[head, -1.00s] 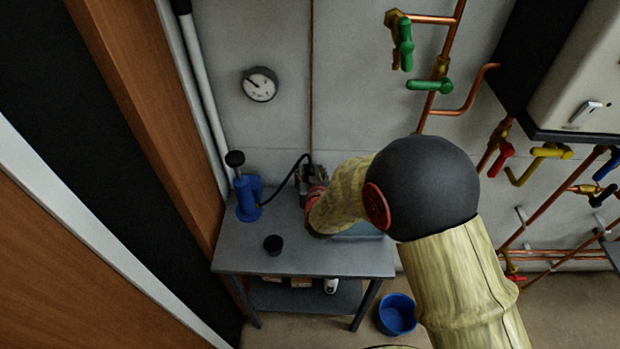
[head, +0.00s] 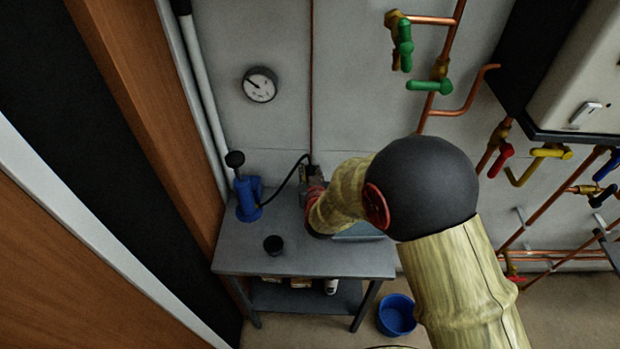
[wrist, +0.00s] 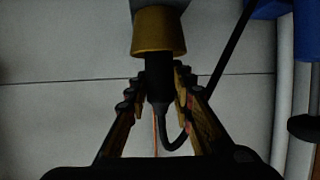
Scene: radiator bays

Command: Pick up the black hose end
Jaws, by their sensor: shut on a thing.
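The black hose end (wrist: 158,80) is a dark cylinder in the middle of the wrist view, upright between my fingers. My gripper (wrist: 159,88) is shut on it, one finger on each side. The black hose (wrist: 228,62) loops from the bottom of the end and runs up to the right. In the head view the hose (head: 284,182) arches from the blue hand pump (head: 248,198) towards my gripper (head: 314,178), which my arm partly hides. A brass-coloured collar (wrist: 159,32) lies directly beyond the hose end; I cannot tell whether they touch.
The grey bench (head: 320,259) carries the pump, a small black cup (head: 273,244) and a partly hidden blue-grey tray (head: 360,232). A blue bucket (head: 397,315) stands on the floor. A round gauge (head: 260,84) and copper pipes with coloured valves (head: 429,86) are on the wall.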

